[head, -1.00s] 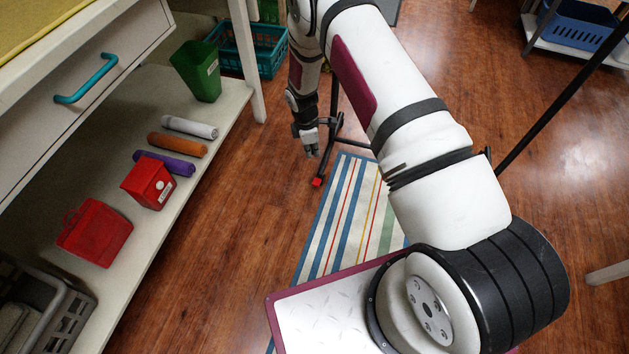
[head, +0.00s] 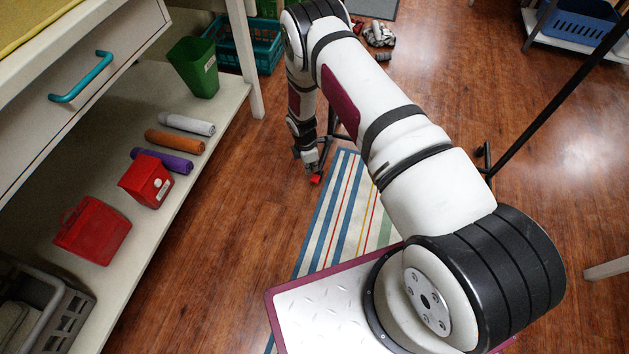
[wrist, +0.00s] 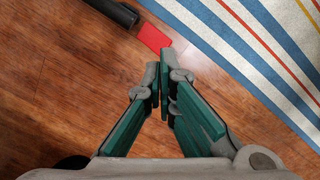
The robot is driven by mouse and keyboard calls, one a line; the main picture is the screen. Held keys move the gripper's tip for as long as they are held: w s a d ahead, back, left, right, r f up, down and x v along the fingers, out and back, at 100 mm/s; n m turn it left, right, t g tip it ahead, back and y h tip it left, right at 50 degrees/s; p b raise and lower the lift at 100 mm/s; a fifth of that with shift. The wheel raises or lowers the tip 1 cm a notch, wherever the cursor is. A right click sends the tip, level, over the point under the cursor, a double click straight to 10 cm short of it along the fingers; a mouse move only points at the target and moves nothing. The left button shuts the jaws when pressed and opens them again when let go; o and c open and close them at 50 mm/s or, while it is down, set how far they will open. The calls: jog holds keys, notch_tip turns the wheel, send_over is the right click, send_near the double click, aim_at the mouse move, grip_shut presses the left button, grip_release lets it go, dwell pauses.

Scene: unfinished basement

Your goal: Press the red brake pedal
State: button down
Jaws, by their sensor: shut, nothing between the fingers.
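The red brake pedal (head: 316,178) is a small red block low on the floor at the end of a black bar, beside the striped rug. In the wrist view the red pedal (wrist: 154,38) lies just beyond my fingertips, a little left of them, with the black bar's end to its left. My gripper (head: 308,163) points down at the floor right by the pedal, slightly left of it in the head view. In the wrist view my gripper (wrist: 164,82) has its fingertips together, with nothing between them. I cannot tell whether the fingertips touch the pedal.
The striped rug (head: 335,215) lies to the right of the pedal. A low shelf (head: 215,122) with red boxes, rolls and a green bin (head: 195,68) stands at the left. A thin dark pole (head: 560,98) crosses at the right. Wooden floor (head: 225,205) between shelf and rug is clear.

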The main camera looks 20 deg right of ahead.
aim_at(313, 180)
jog(key=shift+d+f+b, duration=0.2)
jog(key=shift+f+b, duration=0.75)
jog(key=shift+f, duration=0.65)
jog(key=shift+d+f+b, duration=0.15)
jog(key=shift+f+b, duration=0.8)
jog(key=shift+f, duration=2.25)
jog(key=shift+r, duration=0.15)
jog(key=shift+a+r, duration=0.25)
jog(key=shift+a, duration=0.5)
jog(key=shift+a+r, duration=0.25)
jog(key=shift+a, duration=0.45)
jog(key=shift+r, duration=0.1)
notch_tip(313, 180, up, 12)
jog(key=a, duration=0.1)
jog(key=shift+a, duration=0.15)
jog(key=shift+w, duration=0.1)
